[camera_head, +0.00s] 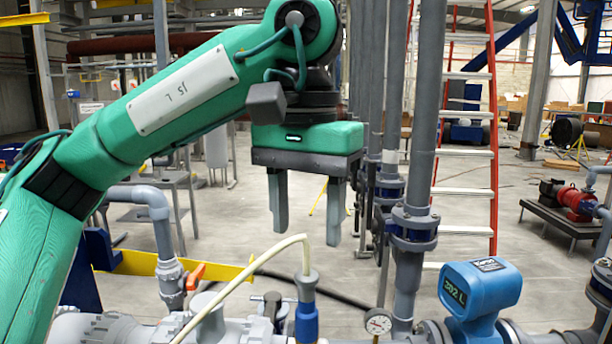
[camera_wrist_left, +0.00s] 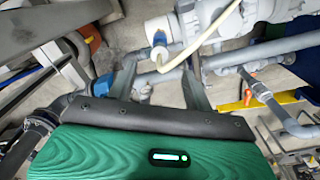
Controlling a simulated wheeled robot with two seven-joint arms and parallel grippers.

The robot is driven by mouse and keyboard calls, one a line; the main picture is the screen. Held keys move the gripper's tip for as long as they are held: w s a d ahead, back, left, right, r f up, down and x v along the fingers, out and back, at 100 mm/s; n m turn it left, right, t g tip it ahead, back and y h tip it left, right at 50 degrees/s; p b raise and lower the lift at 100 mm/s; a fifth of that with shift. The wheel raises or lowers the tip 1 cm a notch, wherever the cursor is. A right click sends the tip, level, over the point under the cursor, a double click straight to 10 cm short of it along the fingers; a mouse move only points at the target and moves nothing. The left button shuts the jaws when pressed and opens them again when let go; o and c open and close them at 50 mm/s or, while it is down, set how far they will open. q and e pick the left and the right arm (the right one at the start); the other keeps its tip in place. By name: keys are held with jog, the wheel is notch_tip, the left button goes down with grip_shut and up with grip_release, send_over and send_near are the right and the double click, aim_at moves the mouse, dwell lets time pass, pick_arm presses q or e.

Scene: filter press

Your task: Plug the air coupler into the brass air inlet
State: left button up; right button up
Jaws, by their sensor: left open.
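My left gripper (camera_head: 306,238) hangs with its two grey fingers pointing down, wide apart and empty. A coupler with a grey top and blue body (camera_head: 306,318) stands upright below it, apart from the fingertips. A cream hose (camera_head: 243,282) arches into the coupler's top. In the left wrist view, the hose (camera_wrist_left: 202,42) and a small blue part (camera_wrist_left: 160,39), apparently the coupler, lie beyond the open fingers (camera_wrist_left: 158,76). I cannot make out a brass air inlet in either view. My right gripper is not in view.
A blue meter (camera_head: 482,288) and a round pressure gauge (camera_head: 378,322) stand right of the coupler. A valve with an orange handle (camera_head: 196,274) and a yellow beam (camera_head: 215,266) are at left. Vertical grey pipes (camera_head: 424,130) rise close right of the gripper.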

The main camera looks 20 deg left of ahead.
pick_arm(q)
jog(key=shift+r, duration=2.3)
